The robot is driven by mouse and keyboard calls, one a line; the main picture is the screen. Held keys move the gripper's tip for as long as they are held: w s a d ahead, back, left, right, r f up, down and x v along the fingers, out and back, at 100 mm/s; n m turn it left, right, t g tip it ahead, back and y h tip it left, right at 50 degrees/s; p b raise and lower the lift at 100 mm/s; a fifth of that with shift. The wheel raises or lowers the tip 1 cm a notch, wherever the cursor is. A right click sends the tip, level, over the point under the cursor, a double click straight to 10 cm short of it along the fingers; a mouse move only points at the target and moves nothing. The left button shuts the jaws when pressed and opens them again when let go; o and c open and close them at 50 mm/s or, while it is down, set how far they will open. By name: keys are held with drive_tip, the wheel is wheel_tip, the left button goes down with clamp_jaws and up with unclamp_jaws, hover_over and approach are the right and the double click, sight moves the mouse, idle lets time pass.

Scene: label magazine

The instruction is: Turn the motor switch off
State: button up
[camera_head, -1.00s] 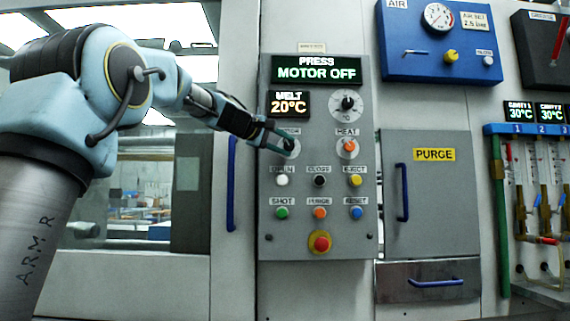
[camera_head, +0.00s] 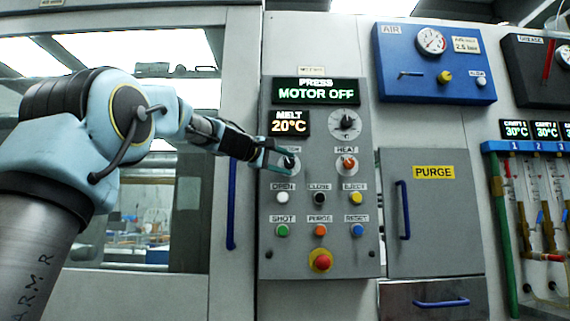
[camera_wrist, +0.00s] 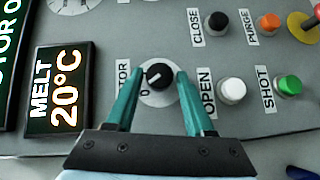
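The motor switch (camera_wrist: 158,76) is a black rotary knob with a white pointer on a pale round dial, on the grey control panel. In the head view the motor switch (camera_head: 290,163) is partly hidden by my gripper (camera_head: 275,154). In the wrist view my gripper (camera_wrist: 161,80) has its two teal fingers apart, one on each side of the knob; I cannot tell whether they touch it. The pointer is tilted off the "0" mark side, though its exact setting is hard to read. The press display (camera_head: 316,92) reads "MOTOR OFF".
The melt display (camera_head: 289,122) shows 20°C above the switch. The heat knob (camera_head: 347,163) is to its right. The white open button (camera_head: 283,197), other buttons and a red emergency stop (camera_head: 320,260) sit below. A purge door (camera_head: 433,215) is at right.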

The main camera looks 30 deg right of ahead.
drive_tip(key=shift+o, duration=1.3)
drive_tip(key=f+b+v, duration=0.1)
drive_tip(key=b+v, duration=0.1)
drive_tip(key=v, duration=0.8)
drive_tip(key=shift+s+a+r, duration=0.15)
drive_tip(key=shift+a+r, duration=0.25)
drive_tip(key=shift+r, duration=0.1)
